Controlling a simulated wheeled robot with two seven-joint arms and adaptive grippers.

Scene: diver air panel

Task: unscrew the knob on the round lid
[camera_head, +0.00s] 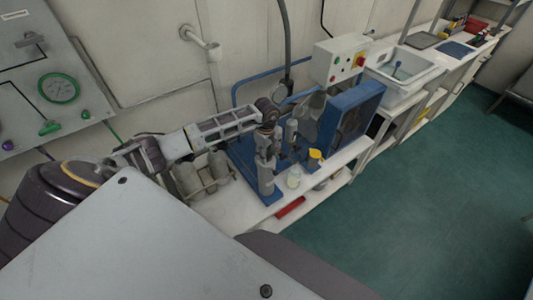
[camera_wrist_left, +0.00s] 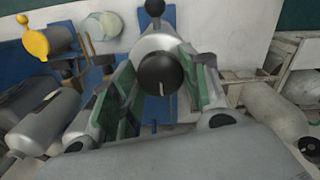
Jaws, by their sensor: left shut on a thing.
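The black round knob (camera_wrist_left: 160,74) with a white line is in the middle of the left wrist view. It sits over a pale grey round body (camera_wrist_left: 158,43), which I take for the lid; the fingers hide much of it. My left gripper (camera_wrist_left: 165,80) has one green-padded finger on each side of the knob and is shut on it. In the head view my left gripper (camera_head: 268,140) is over an upright grey cylinder (camera_head: 266,177) on a blue base; the knob cannot be made out there. My right gripper is not in view.
A yellow-topped fitting (camera_head: 314,156) and a small jar (camera_head: 293,178) stand right of the cylinder. Grey bottles (camera_head: 216,166) stand left of it. A blue-framed machine (camera_head: 354,108) is behind to the right. A red object (camera_head: 290,208) lies near the bench's front edge.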

